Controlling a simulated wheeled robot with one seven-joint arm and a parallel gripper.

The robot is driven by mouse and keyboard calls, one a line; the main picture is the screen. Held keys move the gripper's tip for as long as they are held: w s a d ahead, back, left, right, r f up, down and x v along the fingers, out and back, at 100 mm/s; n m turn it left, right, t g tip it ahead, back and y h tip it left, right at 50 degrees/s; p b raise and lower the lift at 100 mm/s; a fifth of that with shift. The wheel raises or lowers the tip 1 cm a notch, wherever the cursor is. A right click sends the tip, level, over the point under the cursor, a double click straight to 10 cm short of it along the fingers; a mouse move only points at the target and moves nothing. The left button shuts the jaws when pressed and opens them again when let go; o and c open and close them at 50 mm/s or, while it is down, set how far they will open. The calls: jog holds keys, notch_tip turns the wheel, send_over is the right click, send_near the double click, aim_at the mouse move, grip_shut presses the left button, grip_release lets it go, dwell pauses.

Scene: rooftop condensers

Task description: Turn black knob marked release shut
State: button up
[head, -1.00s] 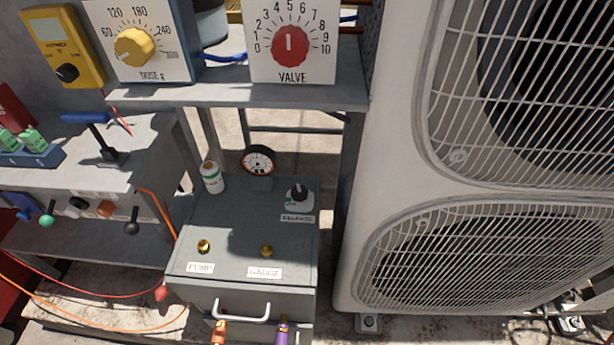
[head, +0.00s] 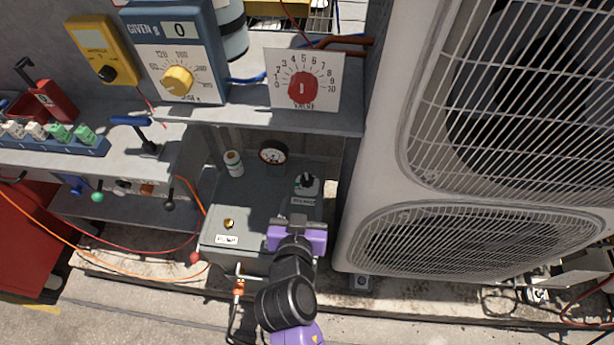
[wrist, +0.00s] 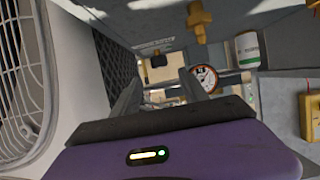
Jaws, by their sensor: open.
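The black knob (head: 307,180) sits on a pale base at the back right of the grey box's top (head: 262,190), with a small white label (head: 303,201) in front of it. In the wrist view the knob (wrist: 158,60) shows small, beyond and between my two fingers. My gripper (head: 298,219), purple and dark grey, is over the box's front right, short of the knob and apart from it. In the wrist view my gripper (wrist: 157,88) is open with nothing between its fingers. It hides the gauge valve and its label in the head view.
A brass valve (head: 229,223) stands at the box's left, with a white can (head: 233,163) and a round gauge (head: 272,153) behind. A shelf with a red valve dial (head: 302,88) overhangs the back. A large condenser (head: 385,180) stands close on the right.

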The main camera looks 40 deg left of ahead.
aim_at(306, 183)
jog(key=x, duration=0.7)
jog(key=shift+w+f, duration=0.1)
jog(key=shift+w, duration=0.05)
jog(key=shift+c, duration=0.2)
jog(key=shift+f+b, duration=0.1)
jog(key=shift+b, duration=0.3)
grip_shut()
